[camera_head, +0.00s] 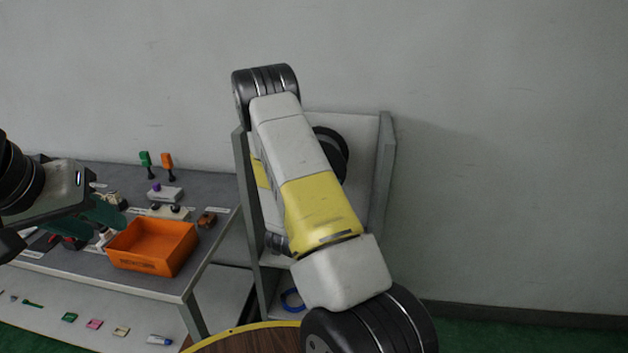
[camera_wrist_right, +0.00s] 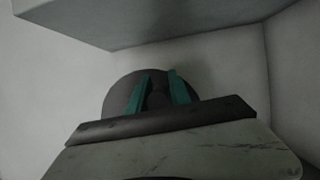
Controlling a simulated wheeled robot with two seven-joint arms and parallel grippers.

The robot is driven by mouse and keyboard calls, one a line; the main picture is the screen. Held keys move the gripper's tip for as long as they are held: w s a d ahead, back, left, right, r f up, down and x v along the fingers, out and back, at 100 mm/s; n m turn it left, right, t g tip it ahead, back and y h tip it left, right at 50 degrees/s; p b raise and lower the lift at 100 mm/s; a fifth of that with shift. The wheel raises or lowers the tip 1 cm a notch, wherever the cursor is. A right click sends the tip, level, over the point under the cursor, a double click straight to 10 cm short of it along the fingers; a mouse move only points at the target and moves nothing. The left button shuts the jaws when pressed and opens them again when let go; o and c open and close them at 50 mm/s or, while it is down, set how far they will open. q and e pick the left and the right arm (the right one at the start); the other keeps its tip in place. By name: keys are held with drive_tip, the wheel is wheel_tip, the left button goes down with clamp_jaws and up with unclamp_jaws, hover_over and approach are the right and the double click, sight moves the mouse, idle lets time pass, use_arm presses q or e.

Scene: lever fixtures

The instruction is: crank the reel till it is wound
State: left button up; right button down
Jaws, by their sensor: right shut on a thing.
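The reel (camera_head: 334,153) is a dark round disk on the back panel of a grey, walled fixture. My right arm covers much of it in the head view. In the right wrist view the dark disk (camera_wrist_right: 117,94) stands behind the teal fingers of my right gripper (camera_wrist_right: 160,76). They are shut on a small dark knob, seemingly the crank's handle (camera_wrist_right: 157,99). The crank arm and any wound line cannot be made out. My left gripper (camera_head: 108,212), with teal fingers, hangs over the bench at the left; its opening is unclear.
The fixture's side walls (camera_head: 383,175) flank the reel. An orange bin (camera_head: 152,264) and several small parts sit on the grey bench (camera_head: 215,240) at left. A blue ring (camera_head: 292,300) lies low in the fixture. A round wooden top (camera_head: 250,341) is at the bottom.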

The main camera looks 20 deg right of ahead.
drive_tip(key=shift+a+f+m, duration=0.1)
drive_tip(key=shift+f+m, duration=0.2)
drive_tip(key=c, duration=1.3)
unclamp_jaws()
drive_tip(key=shift+a, duration=0.1)
drive_tip(key=v, duration=0.7)
drive_tip(key=shift+s+a, duration=0.2)
drive_tip(key=shift+a, duration=0.05)
drive_tip(key=shift+r, duration=0.1)
